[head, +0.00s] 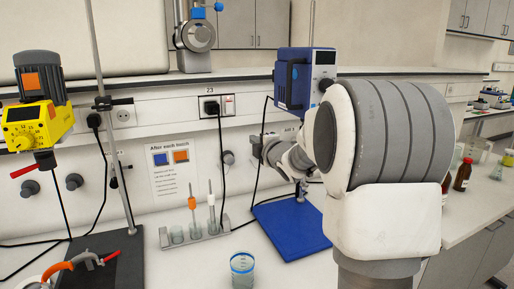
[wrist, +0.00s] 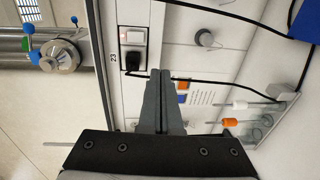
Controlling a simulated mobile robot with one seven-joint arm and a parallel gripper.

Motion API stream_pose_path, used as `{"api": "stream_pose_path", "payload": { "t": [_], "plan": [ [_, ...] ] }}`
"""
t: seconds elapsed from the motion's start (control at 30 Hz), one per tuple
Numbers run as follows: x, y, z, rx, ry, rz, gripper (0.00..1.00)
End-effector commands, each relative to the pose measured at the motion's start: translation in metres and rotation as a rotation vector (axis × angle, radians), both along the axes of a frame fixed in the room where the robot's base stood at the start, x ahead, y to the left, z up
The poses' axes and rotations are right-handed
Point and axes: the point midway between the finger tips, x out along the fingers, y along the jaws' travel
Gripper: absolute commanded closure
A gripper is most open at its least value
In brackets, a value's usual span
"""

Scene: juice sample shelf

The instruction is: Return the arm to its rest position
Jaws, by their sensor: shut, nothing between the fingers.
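My gripper (wrist: 160,75) shows in the wrist view. Its two dark fingers lie together, shut with nothing between them, and they point at the wall panel with the socket marked 23. In the head view my white and grey arm (head: 385,135) is raised and bent over the right half of the bench. It hides much of what lies behind it, and I cannot clearly make out the gripper there.
A blue-based stirrer stand (head: 290,232) is close to the arm. A beaker (head: 242,268) is at the front, with a probe rack (head: 197,235) behind it. A yellow stirrer (head: 38,115) is at left, brown bottles (head: 462,175) at right.

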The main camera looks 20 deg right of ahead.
Motion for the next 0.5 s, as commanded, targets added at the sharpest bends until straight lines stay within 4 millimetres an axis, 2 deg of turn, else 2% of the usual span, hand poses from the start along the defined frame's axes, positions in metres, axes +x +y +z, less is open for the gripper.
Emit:
{"api": "stream_pose_path", "payload": {
  "t": [0.2, 0.5],
  "plan": [
    [-0.0142, 0.0000, -0.0022, 0.000, 0.000, 0.000, 1.00],
    [-0.0147, 0.0001, -0.0019, 0.000, 0.000, 0.000, 1.00]
  ]
}}
